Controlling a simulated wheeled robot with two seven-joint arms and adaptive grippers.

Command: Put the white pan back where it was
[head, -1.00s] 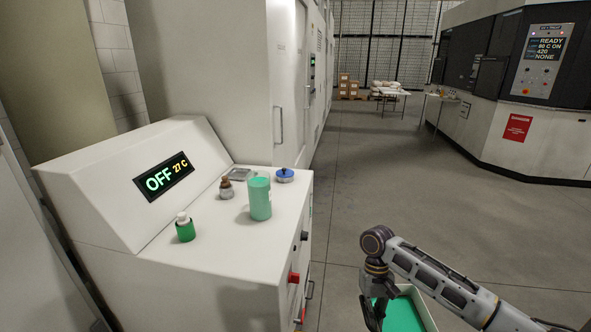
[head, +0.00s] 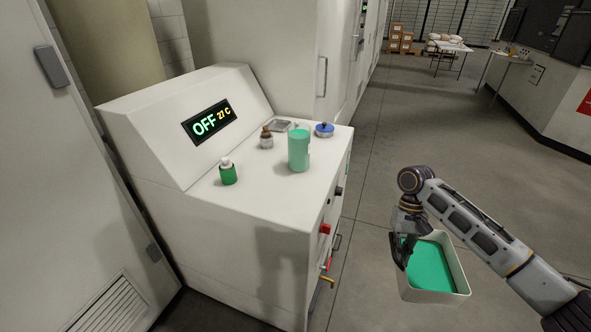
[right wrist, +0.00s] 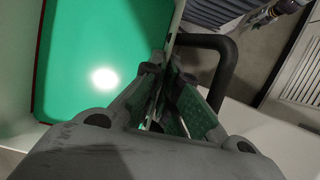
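The white pan (head: 432,296) is at the lower right of the head view, roughly level and off the floor, with green liquid (head: 430,266) in it. My right gripper (head: 402,248) is at its left side, fingers pointing down. In the right wrist view the green liquid (right wrist: 105,60) fills the upper left, and a dark curved handle (right wrist: 228,60) is at the pan's side. The fingers (right wrist: 170,95) are closed in at that handle, though the exact contact is partly hidden. My left gripper is not seen in the head view.
A white machine (head: 240,215) with an "OFF 27 C" display (head: 209,120) stands left of the pan. On its top are a green jar (head: 299,149), a small green bottle (head: 228,173), a brown-topped bottle (head: 266,139) and a blue-lidded item (head: 324,130).

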